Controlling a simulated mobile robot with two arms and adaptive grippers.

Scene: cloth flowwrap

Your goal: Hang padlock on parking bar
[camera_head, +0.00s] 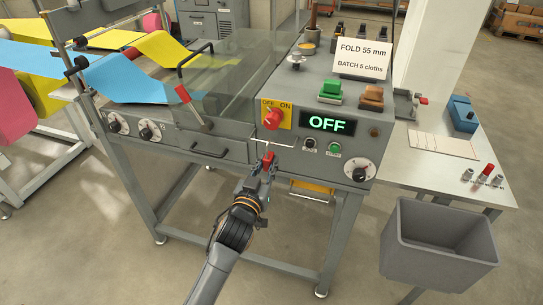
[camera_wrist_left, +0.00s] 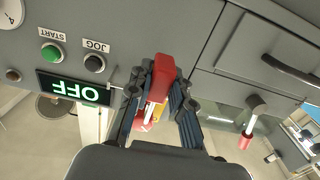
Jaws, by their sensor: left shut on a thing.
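My left gripper (camera_head: 265,167) is shut on a red padlock (camera_head: 268,157), just in front of the machine's control panel. In the left wrist view the red padlock body (camera_wrist_left: 163,72) sits between the two dark fingers of the left gripper (camera_wrist_left: 158,90). A thin pale bar (camera_head: 285,145), which looks like the parking bar, runs across the panel just above the padlock. Whether the padlock touches it, I cannot tell; the shackle is mostly hidden. The red main switch (camera_head: 273,119) on its yellow OFF/ON plate is above the bar. My right gripper is out of view.
The display (camera_head: 327,124) reads OFF. JOG and START buttons and a dial (camera_head: 359,173) are to the right. A drawer front (camera_head: 210,146) is to the left. A grey bin (camera_head: 440,240) stands at the lower right below a side table (camera_head: 405,170).

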